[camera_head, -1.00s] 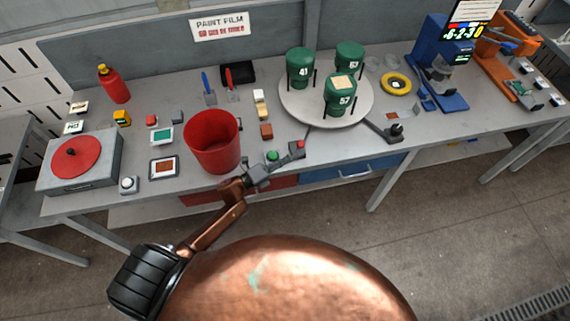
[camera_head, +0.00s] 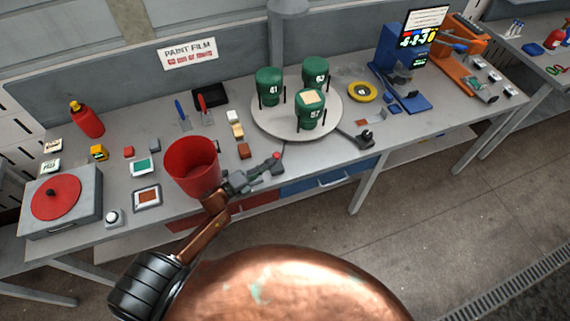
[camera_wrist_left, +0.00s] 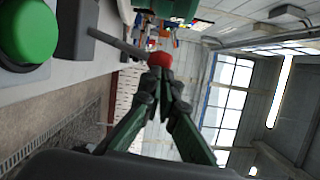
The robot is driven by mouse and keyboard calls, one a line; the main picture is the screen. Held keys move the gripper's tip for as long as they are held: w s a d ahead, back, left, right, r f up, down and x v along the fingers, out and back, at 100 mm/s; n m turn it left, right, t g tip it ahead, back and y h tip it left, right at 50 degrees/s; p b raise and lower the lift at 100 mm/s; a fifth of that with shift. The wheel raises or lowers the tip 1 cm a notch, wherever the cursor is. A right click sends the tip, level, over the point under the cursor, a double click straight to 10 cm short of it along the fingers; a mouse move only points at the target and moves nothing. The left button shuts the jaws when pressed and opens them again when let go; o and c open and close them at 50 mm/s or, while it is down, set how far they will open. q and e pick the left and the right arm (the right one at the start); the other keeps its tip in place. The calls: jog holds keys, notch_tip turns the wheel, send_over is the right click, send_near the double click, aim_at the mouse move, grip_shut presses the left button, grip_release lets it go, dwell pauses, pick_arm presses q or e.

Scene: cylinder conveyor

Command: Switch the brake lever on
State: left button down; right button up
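A lever with a red knob (camera_head: 277,156) stands at the front edge of the bench. In the left wrist view its grey rod ends in the red knob (camera_wrist_left: 160,58), just beyond my fingertips. My left gripper (camera_head: 266,167) reaches along the bench's front edge to the knob. In the left wrist view the two green-black fingers (camera_wrist_left: 160,76) converge with their tips together at the knob; whether they touch it I cannot tell. A large green button (camera_wrist_left: 27,32) and a dark grey block lie left of the rod. My right gripper is not in view.
A red bucket (camera_head: 192,168) stands close behind my left gripper. A round turntable (camera_head: 272,124) holds green canisters, with a dark lever-like fitting (camera_head: 364,139) at its front right. A red-disc box (camera_head: 80,214) sits far left. The floor before the bench is clear.

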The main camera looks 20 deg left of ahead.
pick_arm(q)
jog(key=shift+w+a+r, duration=0.5)
jog(key=shift+a, duration=0.05)
notch_tip(320, 180, up, 10)
jog(key=shift+f, duration=0.15)
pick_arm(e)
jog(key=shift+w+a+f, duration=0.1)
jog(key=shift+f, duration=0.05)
pick_arm(q)
jog(key=shift+s, duration=0.1)
